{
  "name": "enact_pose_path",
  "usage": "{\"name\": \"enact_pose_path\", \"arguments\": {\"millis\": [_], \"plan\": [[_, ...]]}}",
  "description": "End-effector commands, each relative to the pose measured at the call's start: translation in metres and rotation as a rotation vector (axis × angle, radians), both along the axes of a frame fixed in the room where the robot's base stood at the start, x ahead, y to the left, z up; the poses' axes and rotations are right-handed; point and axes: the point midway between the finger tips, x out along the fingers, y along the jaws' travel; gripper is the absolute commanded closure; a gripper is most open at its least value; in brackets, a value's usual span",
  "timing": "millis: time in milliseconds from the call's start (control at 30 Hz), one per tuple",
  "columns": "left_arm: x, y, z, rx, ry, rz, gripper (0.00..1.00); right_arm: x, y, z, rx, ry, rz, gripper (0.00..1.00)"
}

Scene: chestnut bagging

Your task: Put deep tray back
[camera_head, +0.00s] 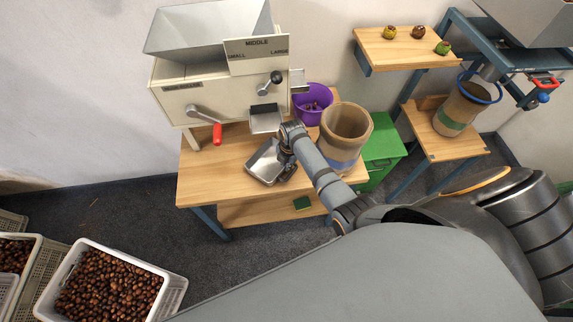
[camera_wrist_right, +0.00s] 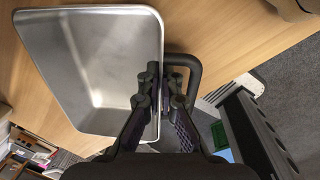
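My right gripper (camera_head: 287,160) is at the tray's right side. In the wrist view its fingers (camera_wrist_right: 163,82) are close together, one on each side of the tray wall beside the handle, and look shut on it. The fingertips partly hide the wall. My left gripper is not in view.
A sorting machine (camera_head: 222,95) with a red-handled crank stands on the wooden table (camera_head: 215,165). A purple bucket (camera_head: 314,117) and a woven sack (camera_head: 345,130) stand right of the tray. A crate of chestnuts (camera_head: 160,282) is on the floor, lower left.

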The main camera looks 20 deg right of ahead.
Motion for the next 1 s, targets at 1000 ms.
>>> {"name": "enact_pose_path", "arguments": {"millis": [1000], "plan": [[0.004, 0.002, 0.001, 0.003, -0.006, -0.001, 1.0, -0.008, -0.006, 0.102, -0.001, -0.003, 0.0, 0.72]]}}
